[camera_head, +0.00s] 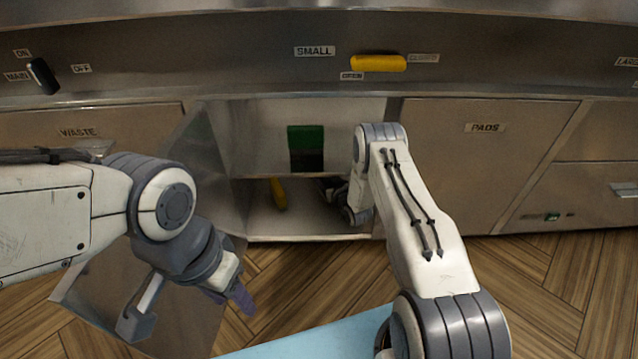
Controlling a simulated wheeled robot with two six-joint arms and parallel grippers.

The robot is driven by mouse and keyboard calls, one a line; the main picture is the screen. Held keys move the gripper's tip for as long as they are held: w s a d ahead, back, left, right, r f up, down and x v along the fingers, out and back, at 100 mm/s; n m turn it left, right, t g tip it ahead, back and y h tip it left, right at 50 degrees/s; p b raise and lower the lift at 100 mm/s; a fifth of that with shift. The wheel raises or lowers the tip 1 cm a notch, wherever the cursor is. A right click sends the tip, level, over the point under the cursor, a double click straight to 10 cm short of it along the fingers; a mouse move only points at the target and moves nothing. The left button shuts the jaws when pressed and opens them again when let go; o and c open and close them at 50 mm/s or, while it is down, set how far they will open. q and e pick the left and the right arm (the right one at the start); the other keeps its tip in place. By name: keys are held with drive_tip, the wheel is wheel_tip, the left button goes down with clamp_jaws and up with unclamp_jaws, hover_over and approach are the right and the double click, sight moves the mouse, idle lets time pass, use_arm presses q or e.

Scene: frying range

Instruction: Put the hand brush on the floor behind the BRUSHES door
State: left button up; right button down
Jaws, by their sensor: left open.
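An open compartment (296,225) stands in the middle of the steel range, with its door (100,285) swung out to the left. The door's label is not readable. A yellow elongated thing (278,194) stands tilted inside on the lower level; it may be the hand brush, but I cannot tell for sure. My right arm reaches into the compartment, and my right gripper (328,188) is dark, to the right of the yellow thing, with its jaws unclear. My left gripper (188,314) is open and empty in front of the open door.
A green and dark block (306,140) is in the upper compartment. The PADS door (486,160) is shut at right, and a WASTE front (70,130) is at left. A light-blue flat surface (310,338) lies at the bottom. Wooden floor (560,285) is clear at right.

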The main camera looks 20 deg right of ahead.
drive_tip(key=f, duration=0.1)
drive_tip(key=f+b, duration=0.2)
drive_tip(key=shift+s+d+f, duration=0.15)
drive_tip(key=shift+d+f, duration=0.1)
drive_tip(key=shift+f, duration=0.05)
drive_tip(key=shift+a+f, duration=0.1)
drive_tip(key=shift+f, duration=0.05)
drive_tip(key=shift+a, duration=0.1)
drive_tip(key=shift+c, duration=0.9)
unclamp_jaws()
